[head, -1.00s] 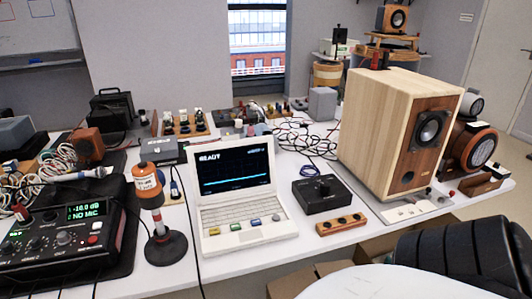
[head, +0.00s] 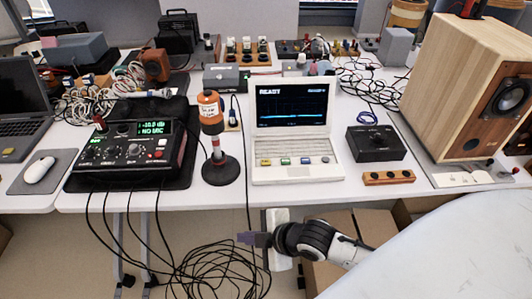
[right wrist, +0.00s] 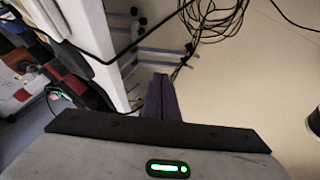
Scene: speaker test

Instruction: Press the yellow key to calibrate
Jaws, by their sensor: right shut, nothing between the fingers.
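The white laptop-like device (head: 293,140) stands open on the table, its screen lit with "READY" and a blue trace. The yellow key (head: 266,162) is at the left end of the row of coloured keys along its front edge. Green, blue and grey keys sit to its right. My right gripper (head: 250,239) is shut and empty, in front of the table edge and below the device in the picture. It is apart from the yellow key. Its purple fingers (right wrist: 160,97) show in the right wrist view, where the yellow key cannot be made out. My left gripper is not in view.
A black mixer (head: 130,148) is farther left. A black knob box (head: 375,144) and a wooden strip (head: 388,177) are to the right. A wooden speaker (head: 470,90) stands far right. Black cables (head: 215,270) hang below the table edge.

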